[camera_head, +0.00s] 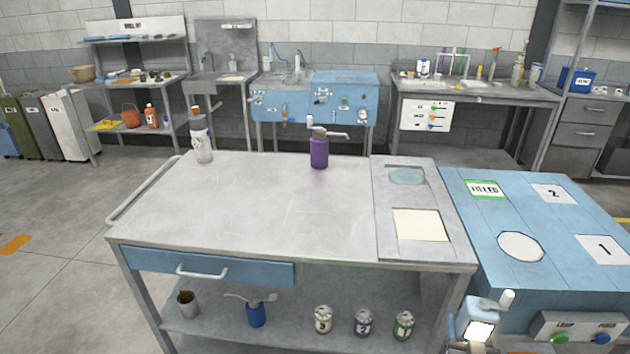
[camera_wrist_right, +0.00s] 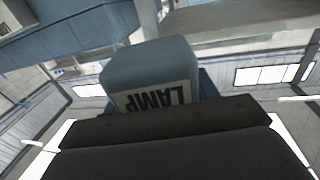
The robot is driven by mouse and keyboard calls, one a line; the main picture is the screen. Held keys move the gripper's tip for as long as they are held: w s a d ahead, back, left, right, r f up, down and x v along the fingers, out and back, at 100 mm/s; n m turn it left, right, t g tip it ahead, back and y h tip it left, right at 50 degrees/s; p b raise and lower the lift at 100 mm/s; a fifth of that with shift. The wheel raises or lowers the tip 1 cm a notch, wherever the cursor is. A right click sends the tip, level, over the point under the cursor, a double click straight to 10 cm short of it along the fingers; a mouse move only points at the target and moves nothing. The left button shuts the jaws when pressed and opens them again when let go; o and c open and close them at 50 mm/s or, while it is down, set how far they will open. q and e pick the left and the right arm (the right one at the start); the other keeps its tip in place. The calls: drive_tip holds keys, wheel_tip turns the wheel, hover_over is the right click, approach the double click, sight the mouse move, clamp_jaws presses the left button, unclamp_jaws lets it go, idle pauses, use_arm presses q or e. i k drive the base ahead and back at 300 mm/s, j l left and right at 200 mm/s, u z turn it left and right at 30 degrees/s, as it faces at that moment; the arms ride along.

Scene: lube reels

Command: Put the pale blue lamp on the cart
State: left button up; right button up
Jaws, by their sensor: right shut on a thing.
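The pale blue lamp (camera_wrist_right: 150,70) is a rounded box with a "LAMP" label, upside down in the right wrist view. It sits at my right gripper (camera_wrist_right: 165,118), whose dark body fills the lower part of that view. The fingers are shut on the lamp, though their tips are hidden. In the head view the lamp (camera_head: 487,306) is at the bottom right, with a bright white face, beside the cart's front right corner. The cart (camera_head: 250,205) has a grey top, a left handle and a blue drawer. My left gripper is out of view.
A blue bench (camera_head: 545,215) stands to the right. The cart top's middle is clear.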

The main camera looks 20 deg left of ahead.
sight(251, 238)
drive_tip(key=j+u, duration=0.25)
drive_tip(key=j, duration=2.4)
